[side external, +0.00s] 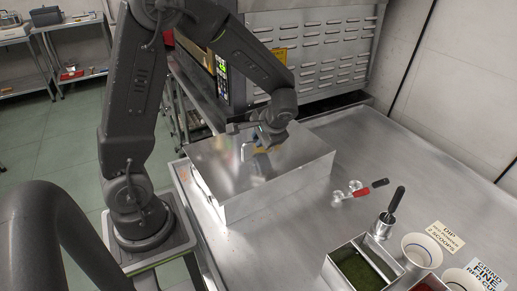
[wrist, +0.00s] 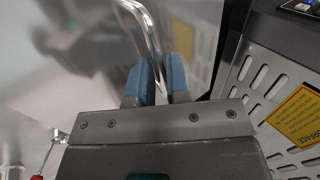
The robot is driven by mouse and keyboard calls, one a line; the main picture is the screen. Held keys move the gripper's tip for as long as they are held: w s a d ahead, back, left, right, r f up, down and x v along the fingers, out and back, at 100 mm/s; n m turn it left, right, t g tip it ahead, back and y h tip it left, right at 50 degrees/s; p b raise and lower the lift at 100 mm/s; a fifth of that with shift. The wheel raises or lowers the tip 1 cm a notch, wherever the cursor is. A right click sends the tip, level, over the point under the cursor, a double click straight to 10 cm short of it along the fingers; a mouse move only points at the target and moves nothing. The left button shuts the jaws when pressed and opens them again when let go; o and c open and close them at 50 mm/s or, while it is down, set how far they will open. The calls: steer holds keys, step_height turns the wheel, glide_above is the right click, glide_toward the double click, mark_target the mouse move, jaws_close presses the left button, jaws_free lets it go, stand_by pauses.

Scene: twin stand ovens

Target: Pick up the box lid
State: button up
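A shiny metal box (side external: 275,190) stands on the steel table, covered by a flat, mirror-like lid (side external: 215,165). A thin bent metal handle (side external: 243,152) rises from the lid; it also shows in the wrist view (wrist: 148,30). My gripper (side external: 262,140) is low over the lid, beside the handle. In the wrist view the blue fingertips (wrist: 162,82) are a small gap apart, with the handle running down to that gap. I cannot tell whether the fingers press on it. The handle's lower part is hidden by the fingers.
Red- and black-handled scoops (side external: 360,190) lie right of the box. A dark-handled tool in a metal cup (side external: 382,228), a green-filled tray (side external: 358,268) and a white bowl (side external: 422,248) stand nearer. A slotted metal panel (side external: 320,50) rises behind.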

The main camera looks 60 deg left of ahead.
steer(key=shift+a+f, duration=0.4)
steer(key=shift+f, duration=0.15)
steer(key=shift+c, duration=0.5)
jaws_close()
steer(key=shift+r, duration=0.2)
step_height(320, 180, up, 9)
steer(key=shift+f, duration=0.15)
steer(key=shift+w+f, duration=0.2)
steer(key=shift+f, duration=0.4)
steer(key=shift+w+f, duration=0.15)
steer(key=shift+f, duration=3.05)
